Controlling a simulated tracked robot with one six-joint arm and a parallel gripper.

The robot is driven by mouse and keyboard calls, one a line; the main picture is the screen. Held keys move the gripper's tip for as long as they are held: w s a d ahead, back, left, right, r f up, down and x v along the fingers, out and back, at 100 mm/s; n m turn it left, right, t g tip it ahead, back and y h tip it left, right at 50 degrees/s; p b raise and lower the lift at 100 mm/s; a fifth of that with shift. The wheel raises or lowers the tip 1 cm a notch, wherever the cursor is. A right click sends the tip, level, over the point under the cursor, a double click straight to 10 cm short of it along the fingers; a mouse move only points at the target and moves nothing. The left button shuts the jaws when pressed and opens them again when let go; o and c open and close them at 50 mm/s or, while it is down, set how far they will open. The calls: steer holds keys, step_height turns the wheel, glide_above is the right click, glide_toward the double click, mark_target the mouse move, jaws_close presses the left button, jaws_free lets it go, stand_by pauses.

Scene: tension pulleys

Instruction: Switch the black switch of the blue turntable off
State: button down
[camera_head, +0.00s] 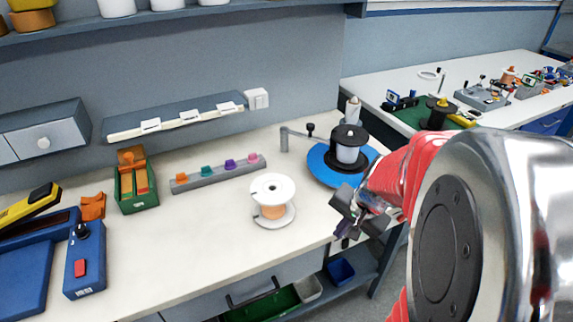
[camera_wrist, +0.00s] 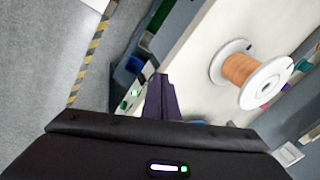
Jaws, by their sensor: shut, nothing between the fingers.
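The blue turntable (camera_head: 314,165) lies flat at the right end of the white workbench, with a black spool (camera_head: 349,143) wound in pale material standing on it. A grey metal arm with a black knob (camera_head: 310,129) stands at its back left. I cannot make out a black switch on the turntable; my arm covers its right front side. My gripper (camera_head: 338,228) is shut and empty, in front of the turntable and lower in the picture, near the bench's front edge. Its dark purple fingers (camera_wrist: 160,88) show closed together in the wrist view.
A white spool with copper wire (camera_head: 272,197) stands left of my gripper; it also shows in the wrist view (camera_wrist: 250,72). A grey rail with coloured clips (camera_head: 217,174) lies behind. A blue control box with a red switch (camera_head: 84,258) is far left. The bench front centre is clear.

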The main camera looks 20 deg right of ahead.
mark_target(345, 244)
steer(key=s+d+f+m, duration=0.3)
steer(key=d+f+m, duration=0.2)
steer(key=d+f, duration=0.2)
steer(key=shift+s+d+f, duration=0.2)
steer(key=shift+d+f, duration=0.15)
steer(key=shift+d, duration=0.75)
steer(key=w+f, duration=0.7)
steer(key=f, duration=0.3)
steer(key=shift+a, duration=0.15)
steer(key=shift+w, duration=0.1)
